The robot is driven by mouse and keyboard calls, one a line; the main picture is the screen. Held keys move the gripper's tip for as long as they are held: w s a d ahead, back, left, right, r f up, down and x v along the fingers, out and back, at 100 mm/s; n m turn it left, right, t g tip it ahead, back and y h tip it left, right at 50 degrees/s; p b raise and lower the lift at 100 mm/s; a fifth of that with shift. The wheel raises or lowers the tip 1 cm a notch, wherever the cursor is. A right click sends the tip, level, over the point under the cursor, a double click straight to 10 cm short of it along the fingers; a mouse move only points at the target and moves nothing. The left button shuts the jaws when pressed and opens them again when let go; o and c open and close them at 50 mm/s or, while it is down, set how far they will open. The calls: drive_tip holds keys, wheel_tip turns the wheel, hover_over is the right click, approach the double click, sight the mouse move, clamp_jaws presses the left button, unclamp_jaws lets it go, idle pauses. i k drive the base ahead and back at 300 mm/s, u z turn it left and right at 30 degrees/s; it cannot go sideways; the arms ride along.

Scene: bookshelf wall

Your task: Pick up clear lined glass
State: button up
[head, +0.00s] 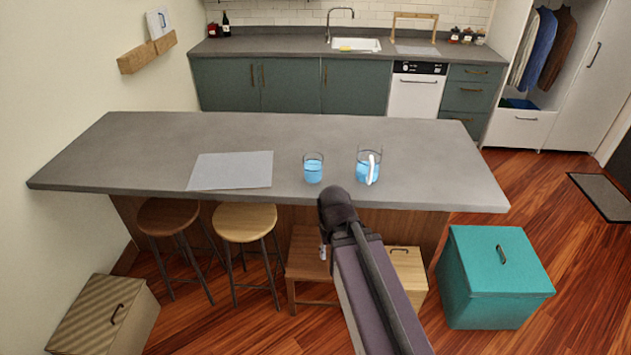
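A clear glass (313,169) with blue contents stands upright on the grey island counter (130,160), near its front edge. To its right stands a second clear vessel (367,166), a little larger, with blue contents and a pale handle-like piece in front. Lines on either vessel are too small to make out. My arm (372,285) rises from the bottom, and its dark joint (338,205) shows at the counter's front edge, below the two vessels in the picture. My gripper itself is not visible.
A pale sheet (231,170) lies left of the glass. Two round stools (245,222) and a wooden seat (306,252) stand under the counter's front. A teal box (495,275) stands right, a striped box (105,315) left. Most of the counter is clear.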

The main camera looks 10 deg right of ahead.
sight(313, 162)
drive_tip(key=u, duration=0.6)
drive_tip(key=k, duration=0.15)
drive_tip(key=z, duration=1.35)
drive_tip(key=i, duration=0.55)
drive_tip(key=u, duration=0.25)
